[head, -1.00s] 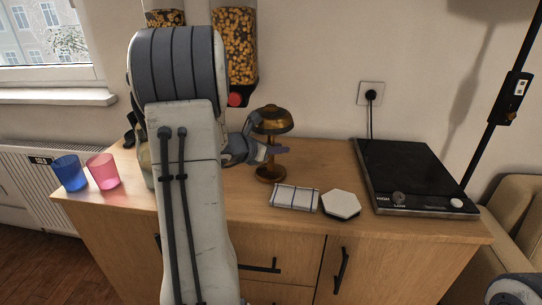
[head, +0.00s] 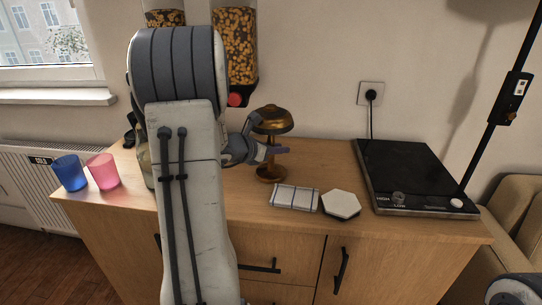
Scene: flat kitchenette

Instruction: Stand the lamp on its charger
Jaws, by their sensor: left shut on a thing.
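The lamp (head: 273,127) is amber-brown, with a domed shade, a thin stem and a round base. It is upright at the middle of the wooden counter, behind the two pale pads. My left gripper (head: 268,152) is shut on the lamp's stem, just below the shade. I cannot tell whether the base touches the counter. A white hexagonal pad with a dark edge (head: 341,203) lies in front and to the right of the lamp; it looks like the charger. The lamp is apart from it. My right gripper is out of view.
A white, lined rectangular block (head: 295,198) lies just left of the hexagonal pad. A black hot plate (head: 415,173) is at the right, corded to a wall socket (head: 371,93). Blue (head: 70,173) and pink (head: 103,171) cups stand at the left. Food dispensers (head: 235,45) hang behind.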

